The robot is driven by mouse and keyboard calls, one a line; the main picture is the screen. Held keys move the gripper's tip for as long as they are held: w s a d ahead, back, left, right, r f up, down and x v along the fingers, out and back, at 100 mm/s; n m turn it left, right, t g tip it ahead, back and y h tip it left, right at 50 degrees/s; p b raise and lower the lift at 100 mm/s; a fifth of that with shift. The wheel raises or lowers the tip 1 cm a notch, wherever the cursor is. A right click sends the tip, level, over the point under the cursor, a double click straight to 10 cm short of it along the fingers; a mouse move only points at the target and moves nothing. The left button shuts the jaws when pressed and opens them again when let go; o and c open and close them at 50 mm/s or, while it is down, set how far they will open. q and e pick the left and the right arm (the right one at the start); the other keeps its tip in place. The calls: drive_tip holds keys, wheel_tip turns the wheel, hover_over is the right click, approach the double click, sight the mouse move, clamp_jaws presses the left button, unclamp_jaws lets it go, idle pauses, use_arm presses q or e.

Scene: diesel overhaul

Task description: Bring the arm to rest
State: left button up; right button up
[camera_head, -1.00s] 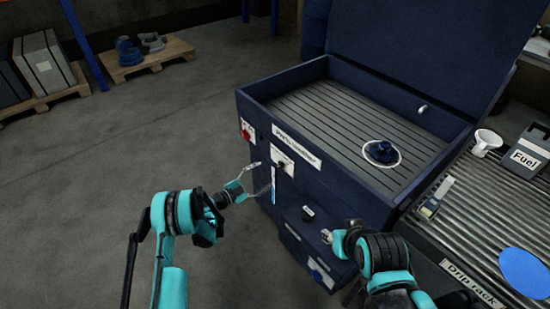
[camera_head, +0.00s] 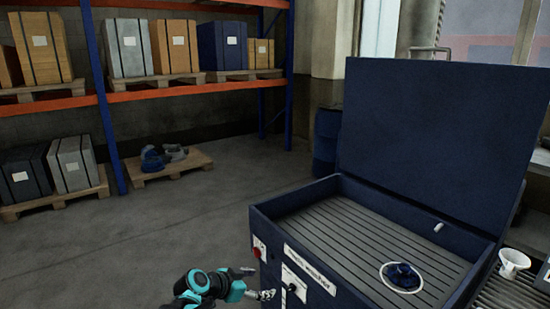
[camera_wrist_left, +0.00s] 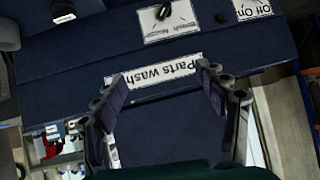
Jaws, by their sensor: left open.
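My left gripper (camera_head: 257,282) is open and empty at the bottom of the head view, close to the front of the blue parts washer (camera_head: 300,253). In the left wrist view its two fingers (camera_wrist_left: 163,78) stand wide apart, with nothing between them. The washer's dark front and its "Parts wash" label (camera_wrist_left: 180,70) show beyond the fingers. I cannot tell whether the fingers touch the panel. The rest of the left arm is mostly cut off by the lower edge. My right gripper is not in view.
The washer's lid (camera_head: 435,150) stands open over its ribbed basin, where a blue part (camera_head: 404,275) sits in a white ring. A white funnel-like cup (camera_head: 513,262) stands to the right. Racking with boxes is at the back left. The floor (camera_head: 130,245) left of the washer is clear.

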use_arm(q)
drive_tip(key=s+a+n+y, duration=0.4)
drive_tip(key=s+a+n, duration=0.1)
drive_tip(key=s, duration=0.9)
drive_tip(key=s+a+r+n+y, duration=0.1)
drive_tip(key=s+a+n+y, duration=0.2)
drive_tip(key=s, duration=1.1)
drive_tip(key=a+n, duration=0.2)
drive_tip(key=a, duration=0.3)
drive_tip(key=shift+g+y, duration=0.3)
drive_tip(key=shift+y, duration=0.1)
drive_tip(key=shift+s, duration=0.1)
